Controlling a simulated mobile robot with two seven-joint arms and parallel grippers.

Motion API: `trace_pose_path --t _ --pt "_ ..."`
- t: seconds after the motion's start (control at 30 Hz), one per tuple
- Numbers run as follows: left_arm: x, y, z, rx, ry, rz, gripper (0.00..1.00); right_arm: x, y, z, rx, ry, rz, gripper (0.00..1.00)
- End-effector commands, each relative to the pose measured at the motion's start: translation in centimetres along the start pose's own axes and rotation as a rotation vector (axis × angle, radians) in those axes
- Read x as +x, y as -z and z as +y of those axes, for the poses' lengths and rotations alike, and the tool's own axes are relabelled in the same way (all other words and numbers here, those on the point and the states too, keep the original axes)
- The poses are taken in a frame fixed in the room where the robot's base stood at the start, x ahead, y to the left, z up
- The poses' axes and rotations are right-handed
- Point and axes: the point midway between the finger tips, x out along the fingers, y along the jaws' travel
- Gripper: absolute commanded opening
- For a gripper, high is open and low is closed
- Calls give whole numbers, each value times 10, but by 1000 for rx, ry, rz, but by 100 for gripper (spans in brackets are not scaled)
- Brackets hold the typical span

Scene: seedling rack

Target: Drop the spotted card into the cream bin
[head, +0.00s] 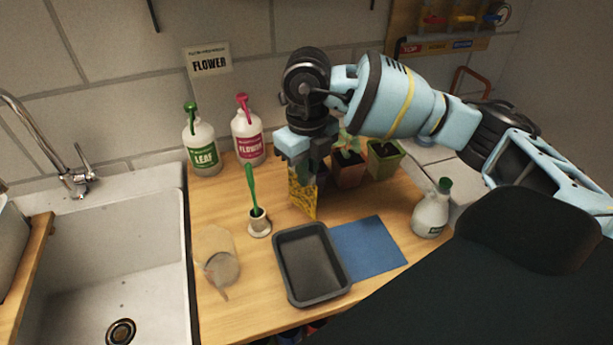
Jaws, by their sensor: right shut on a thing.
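The spotted card (301,198) is yellow with dark specks and hangs upright and slightly tilted below my right gripper (303,170). The right gripper is shut on the card's upper part and holds it over the back middle of the wooden counter. I cannot tell whether the card's lower edge touches the counter. I cannot make out the cream bin in this view. My left gripper is not in view.
A dark tray (281,262) and blue mat (370,248) lie in front. The sink (95,255) is left.

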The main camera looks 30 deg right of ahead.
Motion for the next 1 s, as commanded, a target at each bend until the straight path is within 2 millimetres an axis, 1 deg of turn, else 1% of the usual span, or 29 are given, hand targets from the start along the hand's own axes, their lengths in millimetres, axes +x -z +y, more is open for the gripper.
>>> trace_pose_path --t 0.1,0.33,0.43,0.47,0.6,0.7,1.0 --pt "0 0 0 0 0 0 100 1 -7 -5 0 -1 -1 0" --pt "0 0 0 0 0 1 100 1 -10 -7 -1 -1 -1 0" --pt "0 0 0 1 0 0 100 2 -15 -12 1 -1 0 0" --pt "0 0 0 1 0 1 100 4 -16 -13 1 -1 1 0" --pt "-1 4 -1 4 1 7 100 25 -14 -12 -1 0 2 0" --pt "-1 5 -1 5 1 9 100 35 -15 -12 -1 0 0 0" --pt "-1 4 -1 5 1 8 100 38 -15 -12 -1 0 0 0"
